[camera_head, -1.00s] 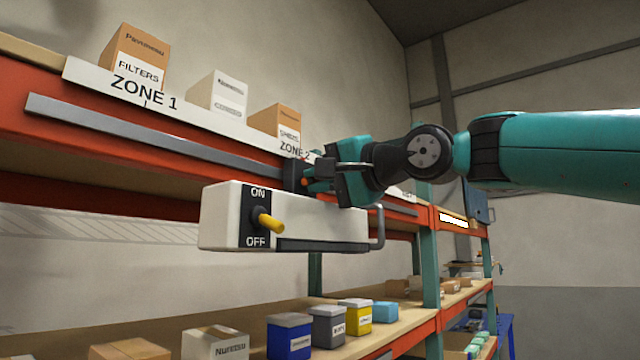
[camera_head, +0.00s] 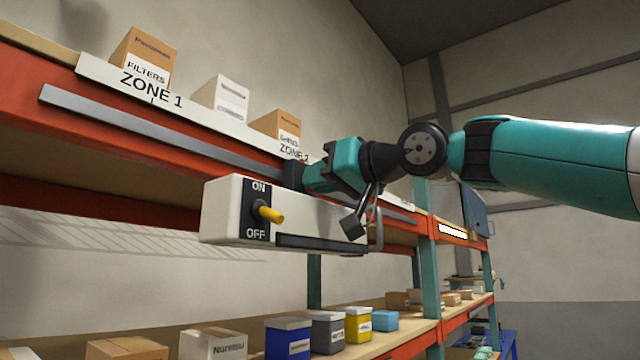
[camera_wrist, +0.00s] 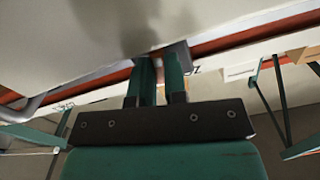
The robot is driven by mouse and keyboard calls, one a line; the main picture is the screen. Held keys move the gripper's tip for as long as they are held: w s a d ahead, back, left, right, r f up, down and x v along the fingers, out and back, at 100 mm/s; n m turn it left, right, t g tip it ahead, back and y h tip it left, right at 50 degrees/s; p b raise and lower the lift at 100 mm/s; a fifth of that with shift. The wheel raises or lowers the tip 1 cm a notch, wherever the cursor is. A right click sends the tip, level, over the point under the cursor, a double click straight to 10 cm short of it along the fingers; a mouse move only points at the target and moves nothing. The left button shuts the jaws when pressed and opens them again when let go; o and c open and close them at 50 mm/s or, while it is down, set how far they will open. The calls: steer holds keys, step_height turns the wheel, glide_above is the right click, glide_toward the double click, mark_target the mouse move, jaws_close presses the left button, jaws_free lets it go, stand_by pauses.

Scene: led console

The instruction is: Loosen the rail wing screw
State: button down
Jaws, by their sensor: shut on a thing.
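The white console (camera_head: 230,206) hangs from the grey rail (camera_head: 150,128) by a dark clamp block (camera_head: 292,174). Its yellow lever (camera_head: 270,214) sits between the ON and OFF marks. My gripper (camera_head: 308,178) is at the right side of the clamp block, just above the console. Its two fingers also show in the wrist view (camera_wrist: 160,78), close together against the dark block (camera_wrist: 170,52). The rail wing screw is hidden between and behind the fingers, and the gripper is shut on it.
The rail runs along the orange shelf beam, under the ZONE 1 label (camera_head: 150,88). Boxes (camera_head: 145,60) stand on the upper shelf. A bent handle (camera_head: 377,230) sticks out at the console's right end. Several bins (camera_head: 288,337) stand on the lower shelf. Open space lies in front.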

steer(key=n+b, duration=0.1)
steer(key=n, duration=0.3)
steer(key=shift+n, duration=0.3)
steer(key=n+b, duration=0.1)
steer(key=n, duration=0.4)
steer(key=n+b, duration=0.1)
steer(key=n, duration=0.4)
steer(key=shift+n, duration=0.4)
steer(key=n+b, duration=0.1)
steer(key=n, duration=0.3)
steer(key=shift+r+n, duration=0.1)
steer(key=shift+n, duration=0.3)
steer(key=c, duration=1.1)
jaws_free()
steer(key=shift+a, duration=0.1)
steer(key=shift+c, duration=0.2)
